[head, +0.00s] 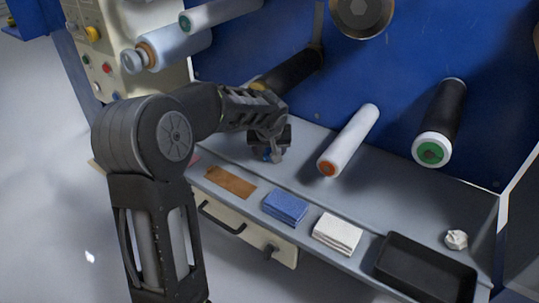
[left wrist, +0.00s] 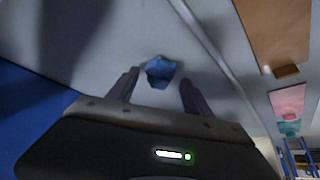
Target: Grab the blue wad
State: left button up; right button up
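The blue wad (left wrist: 160,71) is a small crumpled lump on the grey shelf. In the left wrist view it sits ahead of and between the fingertips of my left gripper (left wrist: 158,84), which is open. In the head view my left gripper (head: 267,147) reaches down over the shelf, and only a bit of the blue wad (head: 267,155) shows by its fingers; the rest is hidden. I cannot tell whether the fingers touch it. My right gripper is in neither view.
A brown flat piece (head: 230,181), a folded blue cloth (head: 285,206), a folded white cloth (head: 338,234) and a black tray (head: 408,277) line the front edge. A white wad (head: 456,239) lies at right. A white roller (head: 349,140) and a black roller (head: 447,108) jut out over the shelf.

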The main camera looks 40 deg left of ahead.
pick_arm(q)
jog(key=c, duration=1)
jog(key=shift+o, duration=0.2)
jog(key=shift+r, duration=0.1)
jog(key=shift+s+d+r, duration=0.2)
jog(key=shift+s+r, duration=0.05)
jog(key=shift+r, duration=0.1)
jog(key=s+d+r+p, duration=0.1)
jog(key=s+d+r, duration=0.6)
jog(key=s, duration=0.4)
jog(key=shift+d, duration=0.35)
